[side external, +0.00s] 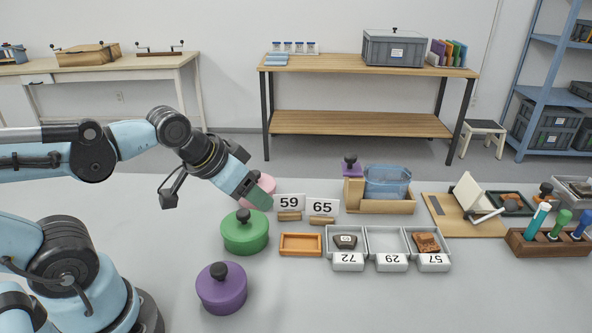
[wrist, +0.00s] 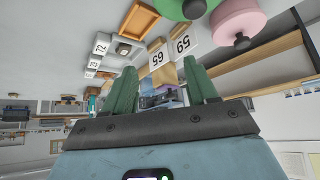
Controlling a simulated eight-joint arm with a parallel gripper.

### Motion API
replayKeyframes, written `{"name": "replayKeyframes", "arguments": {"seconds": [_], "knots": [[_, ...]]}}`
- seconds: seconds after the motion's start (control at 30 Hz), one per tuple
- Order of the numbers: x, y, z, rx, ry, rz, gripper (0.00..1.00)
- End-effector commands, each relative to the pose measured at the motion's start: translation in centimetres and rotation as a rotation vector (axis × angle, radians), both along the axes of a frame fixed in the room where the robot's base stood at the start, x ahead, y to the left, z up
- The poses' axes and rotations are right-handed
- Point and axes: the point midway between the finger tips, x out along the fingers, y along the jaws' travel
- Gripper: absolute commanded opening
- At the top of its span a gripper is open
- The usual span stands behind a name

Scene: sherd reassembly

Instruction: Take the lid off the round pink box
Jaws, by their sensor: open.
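The round pink box (side external: 265,183) stands on the table behind my gripper in the side external view, mostly hidden by it. In the wrist view the pink box (wrist: 238,18) is at the upper right, cut by the top edge, with its dark lid knob (wrist: 241,42) showing; the lid is on. My gripper (side external: 257,199) has green fingers and is tilted downward in front of the box. In the wrist view its fingers (wrist: 160,82) are spread with nothing between them, and the pink box lies outside them. I cannot tell whether it touches the box.
A round green box (side external: 245,237) and a round purple box (side external: 222,292) stand nearer the front. Number cards 59 (side external: 290,202) and 65 (side external: 322,207) stand right of my gripper. An orange tray (side external: 300,245) and grey labelled trays (side external: 386,241) lie further right. The table's front right is clear.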

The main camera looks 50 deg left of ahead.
Motion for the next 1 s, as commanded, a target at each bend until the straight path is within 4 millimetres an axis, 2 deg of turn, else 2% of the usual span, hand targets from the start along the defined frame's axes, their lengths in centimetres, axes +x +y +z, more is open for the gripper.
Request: {"name": "replayKeyframes", "arguments": {"seconds": [0.03,0.27,0.53,0.67,1.0], "knots": [[0.0,0.0,0.0,0.0,0.0,0.0,0.66],[0.0,0.0,0.0,0.0,0.0,0.0,1.0],[0.1,0.1,0.2,0.002,0.007,0.002,1.0],[1.0,1.0,1.1,0.016,0.049,0.009,1.0],[5.8,6.2,4.0,0.055,0.284,0.023,1.0]]}}
